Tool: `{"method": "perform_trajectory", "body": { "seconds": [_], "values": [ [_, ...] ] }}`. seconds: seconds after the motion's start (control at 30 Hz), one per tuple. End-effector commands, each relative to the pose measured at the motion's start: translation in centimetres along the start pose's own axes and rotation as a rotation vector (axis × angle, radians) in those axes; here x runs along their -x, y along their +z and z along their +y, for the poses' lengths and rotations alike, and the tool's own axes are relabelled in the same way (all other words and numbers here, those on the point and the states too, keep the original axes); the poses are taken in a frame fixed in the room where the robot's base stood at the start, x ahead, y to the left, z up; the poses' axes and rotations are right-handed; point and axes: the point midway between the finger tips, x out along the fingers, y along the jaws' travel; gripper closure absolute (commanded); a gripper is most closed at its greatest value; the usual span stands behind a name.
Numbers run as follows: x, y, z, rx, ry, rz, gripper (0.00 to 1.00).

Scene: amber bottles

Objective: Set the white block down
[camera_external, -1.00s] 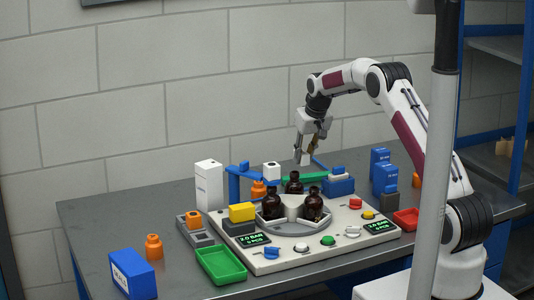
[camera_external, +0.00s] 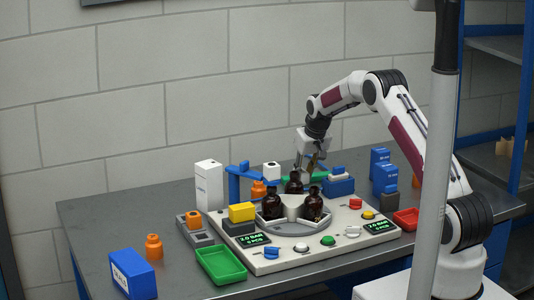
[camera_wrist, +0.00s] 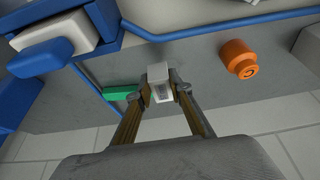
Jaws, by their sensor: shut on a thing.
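My gripper (camera_external: 308,172) is lowered behind the amber bottles (camera_external: 295,184) and shut on the white block. In the wrist view the small white block (camera_wrist: 159,78) sits between the two fingertips (camera_wrist: 158,92), with dark markings on its near face. The grey table top (camera_wrist: 190,62) is beneath it; I cannot tell whether the block touches it. In the external view the block is mostly hidden by the fingers and the rear bottle.
A green piece (camera_wrist: 122,93) lies left of the fingertips. An orange bottle (camera_wrist: 240,58) stands to the right. A blue fixture with a white top (camera_wrist: 50,48) and a blue tube (camera_wrist: 230,25) are close by.

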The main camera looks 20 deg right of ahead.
Motion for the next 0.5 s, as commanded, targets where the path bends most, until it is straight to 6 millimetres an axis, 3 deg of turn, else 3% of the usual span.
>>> {"method": "perform_trajectory", "body": {
  "seconds": [0.5],
  "values": [
    [-3.4,1.4,0.0,0.0,0.0,0.0,1.0]
  ]
}}
